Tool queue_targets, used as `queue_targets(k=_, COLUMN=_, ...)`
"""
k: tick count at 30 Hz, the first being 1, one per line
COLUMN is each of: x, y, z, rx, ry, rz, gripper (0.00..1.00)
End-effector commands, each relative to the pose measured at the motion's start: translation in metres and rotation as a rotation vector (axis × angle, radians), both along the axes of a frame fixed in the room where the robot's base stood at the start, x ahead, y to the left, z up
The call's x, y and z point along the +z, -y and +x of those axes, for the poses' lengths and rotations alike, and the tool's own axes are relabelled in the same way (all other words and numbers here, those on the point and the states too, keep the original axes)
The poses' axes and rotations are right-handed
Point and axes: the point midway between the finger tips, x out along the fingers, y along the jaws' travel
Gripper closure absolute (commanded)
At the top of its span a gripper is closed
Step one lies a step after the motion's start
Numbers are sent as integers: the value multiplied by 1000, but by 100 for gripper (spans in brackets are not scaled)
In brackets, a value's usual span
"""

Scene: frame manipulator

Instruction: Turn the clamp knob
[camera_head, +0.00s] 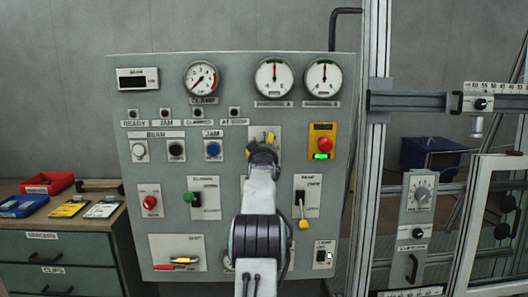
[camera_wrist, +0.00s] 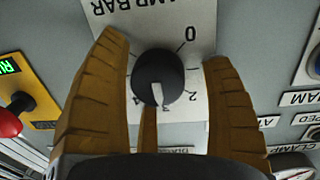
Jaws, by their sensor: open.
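The clamp knob (camera_wrist: 158,78) is a round black dial with a white pointer, on a pale plate marked "...MP BAR" (camera_wrist: 205,20). In the wrist view the plate appears upside down, and the pointer aims at the mark that looks like 3. My gripper (camera_wrist: 163,50) is open, with one ochre finger on each side of the knob and a third below it. Gaps show between the side fingers and the knob. In the head view my gripper (camera_head: 262,146) is in front of the plate (camera_head: 275,130) and hides the knob.
A yellow plate with a red button (camera_head: 325,145) and green lit display is close on the right. A yellow-tipped lever (camera_head: 303,222) hangs lower right. Gauges (camera_head: 272,78) sit above. Left of my arm are a blue button (camera_head: 213,149) and a green switch (camera_head: 194,199).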

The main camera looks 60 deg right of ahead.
Motion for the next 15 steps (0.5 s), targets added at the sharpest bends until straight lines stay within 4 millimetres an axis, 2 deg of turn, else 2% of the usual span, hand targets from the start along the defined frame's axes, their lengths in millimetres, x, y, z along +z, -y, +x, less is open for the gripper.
queue_targets(k=8, x=1, y=-2, z=-2, rx=-1, ry=0, rz=-1, gripper=26)
queue_targets(k=15, x=2, y=-16, z=-9, rx=0, ry=0, rz=1, gripper=26)
